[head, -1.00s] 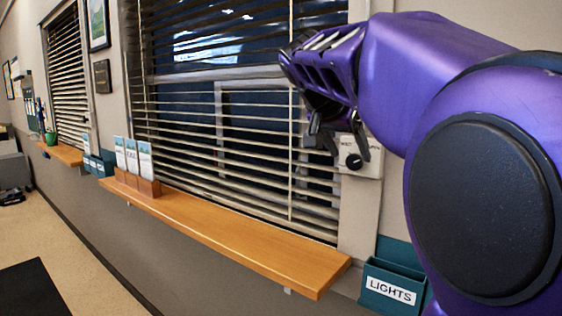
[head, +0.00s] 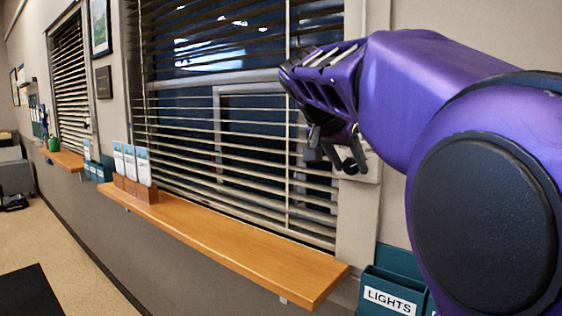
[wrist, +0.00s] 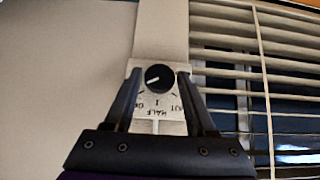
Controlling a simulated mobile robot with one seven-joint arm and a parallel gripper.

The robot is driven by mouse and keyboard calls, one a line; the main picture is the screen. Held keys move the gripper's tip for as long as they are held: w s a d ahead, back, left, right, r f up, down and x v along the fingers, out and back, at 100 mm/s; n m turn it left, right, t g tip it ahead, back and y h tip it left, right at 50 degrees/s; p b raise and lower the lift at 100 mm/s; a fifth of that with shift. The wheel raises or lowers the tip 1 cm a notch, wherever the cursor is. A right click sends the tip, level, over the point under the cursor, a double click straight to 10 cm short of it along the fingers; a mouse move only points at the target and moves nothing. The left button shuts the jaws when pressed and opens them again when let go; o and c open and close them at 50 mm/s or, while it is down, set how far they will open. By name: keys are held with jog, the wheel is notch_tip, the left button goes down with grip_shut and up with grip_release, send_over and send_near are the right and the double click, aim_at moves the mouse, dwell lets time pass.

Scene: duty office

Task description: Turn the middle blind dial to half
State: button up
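The blind dial (wrist: 159,78) is a round black knob on a pale plate in the wrist view. Its white mark points left and slightly down in that picture, away from the HALF label, which shows upside down below the knob. The plate (head: 373,168) also shows in the head view, beside the window, with the knob mostly covered by a finger. My gripper (wrist: 159,73) is open, with one finger on each side of the knob and small gaps visible. I cannot tell whether the fingertips reach around the knob in depth.
Window blinds (head: 240,135) lie just left of the plate, with slats partly open. A wooden sill (head: 240,240) with leaflet holders (head: 133,170) runs below. A teal box labelled LIGHTS (head: 390,298) is mounted under the plate. The wall (wrist: 70,75) beside the plate is bare.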

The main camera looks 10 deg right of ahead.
grip_shut()
jog(key=shift+r+p, duration=0.1)
jog(key=shift+p, duration=0.3)
jog(key=shift+w+r+n+g+h+p, duration=0.15)
jog(key=shift+n+g+h+p, duration=0.15)
jog(key=shift+g+h+p, duration=0.25)
jog(key=g+p, duration=0.1)
jog(key=n+g+h+p, duration=0.1)
jog(key=p, duration=0.1)
jog(key=shift+w+a+n+h, duration=0.1)
jog(key=shift+a+n+h, duration=0.05)
jog(key=shift+n+h, duration=0.15)
jog(key=n+g+h+p, duration=0.1)
jog(key=g+h+p, duration=0.1)
jog(key=shift+w+a+f+n+h+p, duration=0.1)
jog(key=shift+w+f+n+h+p, duration=0.05)
jog(key=shift+f+n+h+p, duration=0.2)
jog(key=shift+f+n+g+h+p, duration=0.1)
jog(key=shift+n+g+h+p, duration=0.35)
jog(key=shift+n+h+p, duration=0.2)
